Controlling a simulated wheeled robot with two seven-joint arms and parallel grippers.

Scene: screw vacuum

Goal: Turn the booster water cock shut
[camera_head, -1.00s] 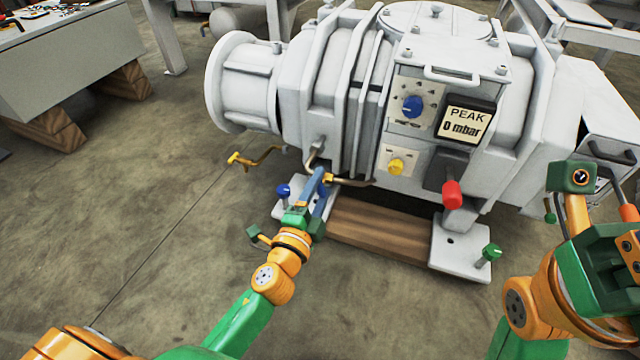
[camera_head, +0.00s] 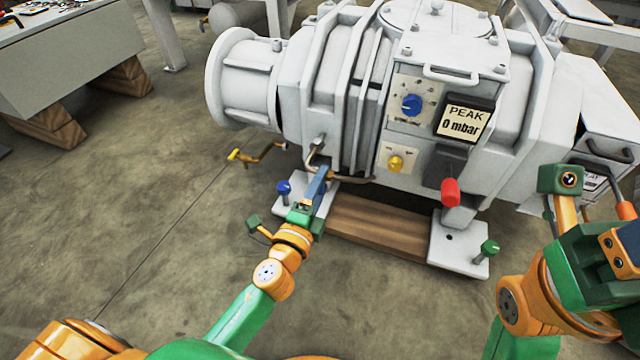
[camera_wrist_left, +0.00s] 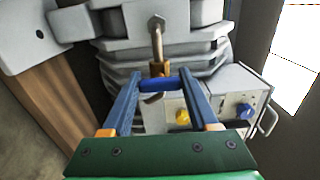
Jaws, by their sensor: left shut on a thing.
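The water cock shows in the left wrist view as a brass body (camera_wrist_left: 158,68) with a blue handle (camera_wrist_left: 157,86), below a bent pipe on the pump. My left gripper (camera_wrist_left: 160,80) has its two blue fingers on either end of the blue handle, shut on it. In the head view my left gripper (camera_head: 319,180) is at the pump's lower front, in front of the copper pipe (camera_head: 350,178); its fingers hide the handle there. My right gripper (camera_head: 608,258) is partly in view at the right edge, away from the pump; its fingertips cannot be made out.
The white booster pump (camera_head: 335,95) stands on a wooden beam (camera_head: 378,226). Its front has a blue knob (camera_head: 411,104), a yellow knob (camera_head: 395,163), a red handle (camera_head: 450,192) and a display reading 0 mbar (camera_head: 463,123). A yellow-handled tap (camera_head: 236,155) sticks out left.

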